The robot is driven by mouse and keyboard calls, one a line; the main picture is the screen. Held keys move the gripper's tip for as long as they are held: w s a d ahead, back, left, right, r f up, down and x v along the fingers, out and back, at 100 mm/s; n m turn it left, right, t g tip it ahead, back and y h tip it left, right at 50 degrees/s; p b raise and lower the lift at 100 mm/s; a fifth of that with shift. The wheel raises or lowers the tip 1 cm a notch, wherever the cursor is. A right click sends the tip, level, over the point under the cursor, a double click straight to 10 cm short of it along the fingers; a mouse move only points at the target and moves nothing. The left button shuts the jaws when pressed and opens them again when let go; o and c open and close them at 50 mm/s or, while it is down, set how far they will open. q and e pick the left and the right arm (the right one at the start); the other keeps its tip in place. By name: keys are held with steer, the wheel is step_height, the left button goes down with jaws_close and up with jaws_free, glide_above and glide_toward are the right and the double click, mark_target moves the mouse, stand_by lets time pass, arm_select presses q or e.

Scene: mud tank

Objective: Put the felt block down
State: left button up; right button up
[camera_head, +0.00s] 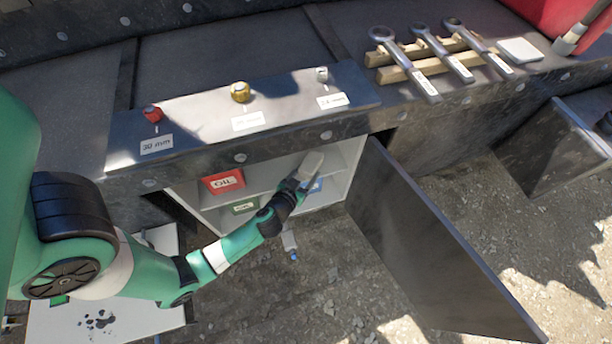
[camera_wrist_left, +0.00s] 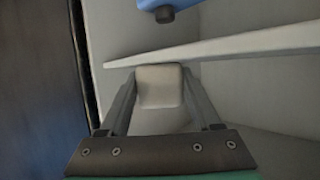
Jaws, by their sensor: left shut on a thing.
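My left gripper (camera_head: 302,178) reaches into the open cabinet under the bench and is shut on the pale grey felt block (camera_head: 311,163). In the left wrist view the felt block (camera_wrist_left: 160,87) sits between the two fingers (camera_wrist_left: 160,100), near their tips. A pale shelf edge (camera_wrist_left: 230,45) runs just beyond the block in that view. I cannot tell whether the block touches a shelf. My right gripper is not in view.
The cabinet holds a red OIL container (camera_head: 222,181), a green container (camera_head: 245,206) and a blue item (camera_head: 315,186). Its dark door (camera_head: 430,240) stands open to the right. Wrenches (camera_head: 430,55) and small labelled parts (camera_head: 240,91) lie on the bench.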

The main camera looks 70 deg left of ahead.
arm_select(q)
steer(key=shift+r, duration=0.1)
steer(key=o, duration=0.9)
steer(key=shift+f, duration=0.2)
steer(key=o, duration=0.5)
steer(key=shift+r, duration=0.25)
steer(key=v, duration=1.2)
steer(key=shift+d+p, duration=0.1)
steer(key=shift+p, duration=0.2)
